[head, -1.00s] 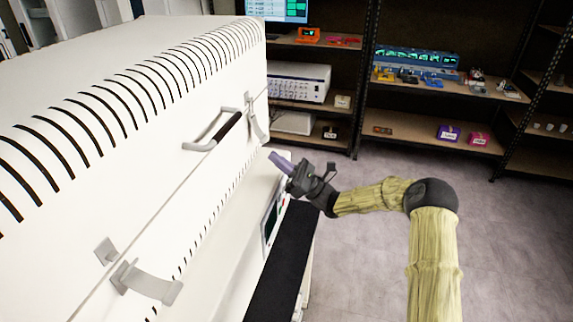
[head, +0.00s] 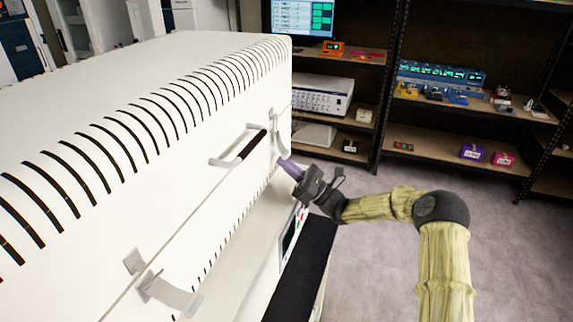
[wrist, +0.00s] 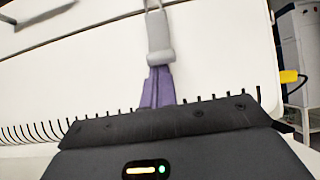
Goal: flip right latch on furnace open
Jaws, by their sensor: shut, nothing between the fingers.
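The white furnace (head: 110,150) fills the left of the head view. Its right latch (head: 281,143) is a light grey strap on the front face, at the far end beyond the handle. In the wrist view, the latch (wrist: 159,38) hangs down from the top edge, its wide lower end just above my fingertips. My gripper (head: 286,163) has purple fingers, which are shut and empty. Its tips (wrist: 158,72) are at the lower end of the latch; I cannot tell whether they touch it or reach behind it.
The left latch (head: 172,294) sticks out from the furnace front, below a small catch plate (head: 133,261). A dark-gripped handle (head: 240,148) projects between the latches. A black ledge (head: 303,270) lies below the front. Shelves (head: 455,145) stand behind; the floor at right is clear.

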